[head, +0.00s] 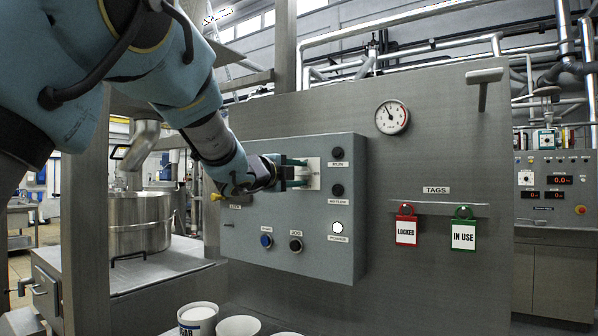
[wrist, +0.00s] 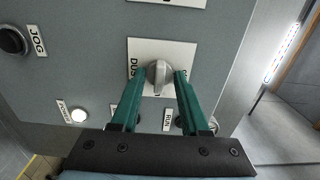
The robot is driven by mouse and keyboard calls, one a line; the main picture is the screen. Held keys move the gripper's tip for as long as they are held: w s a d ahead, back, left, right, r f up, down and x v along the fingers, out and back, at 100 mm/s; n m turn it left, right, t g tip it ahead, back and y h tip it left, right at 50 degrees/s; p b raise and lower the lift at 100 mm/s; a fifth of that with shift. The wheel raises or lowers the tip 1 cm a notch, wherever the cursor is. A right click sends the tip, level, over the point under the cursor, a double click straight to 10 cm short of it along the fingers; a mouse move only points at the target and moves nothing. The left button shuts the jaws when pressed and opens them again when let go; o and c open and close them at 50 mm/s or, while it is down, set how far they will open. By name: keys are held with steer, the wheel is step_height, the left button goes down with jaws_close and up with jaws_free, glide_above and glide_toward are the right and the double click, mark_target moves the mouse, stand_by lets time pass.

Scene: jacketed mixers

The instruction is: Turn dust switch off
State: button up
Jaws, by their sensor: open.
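The dust switch (wrist: 157,78) is a silver rotary knob on a white plate (wrist: 150,47), with "DUST" partly readable at its left in the wrist view. The knob's ridge runs roughly up and down in that view. My gripper (wrist: 158,88) is open, its two green fingers on either side of the knob. Small gaps seem to remain, and contact cannot be told. In the head view my gripper (head: 297,172) is at the white plate (head: 313,174) on the grey control panel (head: 300,215), and it hides the knob.
The panel also carries a black JOG button (head: 296,244), a blue button (head: 266,240), a lit white lamp (head: 338,227) and dark lamps (head: 337,190). Red LOCKED (head: 406,230) and green IN USE (head: 463,234) tags hang at right. White containers (head: 238,326) stand below the panel.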

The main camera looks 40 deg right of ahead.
steer(key=shift+c, duration=0.2)
jaws_close()
stand_by(0.5)
